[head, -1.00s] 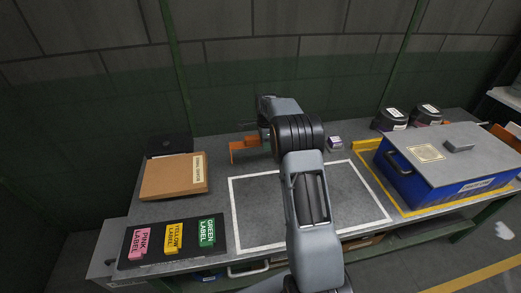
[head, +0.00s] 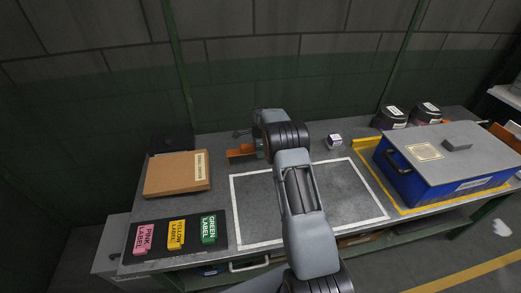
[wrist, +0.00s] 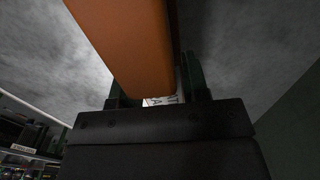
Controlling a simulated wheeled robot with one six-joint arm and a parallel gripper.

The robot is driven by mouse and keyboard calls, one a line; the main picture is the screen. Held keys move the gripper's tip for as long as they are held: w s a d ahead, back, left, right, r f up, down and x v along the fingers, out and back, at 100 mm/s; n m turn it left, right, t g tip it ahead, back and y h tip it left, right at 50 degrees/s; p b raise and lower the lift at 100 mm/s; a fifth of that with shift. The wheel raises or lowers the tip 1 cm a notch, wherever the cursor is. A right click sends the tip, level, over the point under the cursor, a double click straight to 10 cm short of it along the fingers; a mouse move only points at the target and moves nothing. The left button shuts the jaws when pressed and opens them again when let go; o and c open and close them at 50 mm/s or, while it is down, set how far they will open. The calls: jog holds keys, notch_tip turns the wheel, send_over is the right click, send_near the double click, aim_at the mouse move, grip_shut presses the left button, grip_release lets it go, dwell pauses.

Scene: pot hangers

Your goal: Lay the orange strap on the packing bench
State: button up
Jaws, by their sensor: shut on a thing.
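The orange strap (head: 241,151) shows at the back of the grey packing bench (head: 255,205), just behind the white-outlined area. My gripper (head: 262,149) is at its right end, partly hidden behind my wrist. In the wrist view the strap (wrist: 128,40) runs up from between the dark fingers of my gripper (wrist: 153,88), which are shut on it. The strap looks low over the bench top; I cannot tell whether it touches.
A cardboard box (head: 176,174) lies left of the strap. Pink, yellow and green label blocks (head: 176,235) sit on a dark mat at front left. A blue bin with a grey lid (head: 440,165) stands right. The white-outlined area is clear under my arm.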

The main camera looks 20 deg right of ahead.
jog(key=shift+f, duration=0.2)
jog(key=o, duration=1.1)
jog(key=shift+r, duration=0.1)
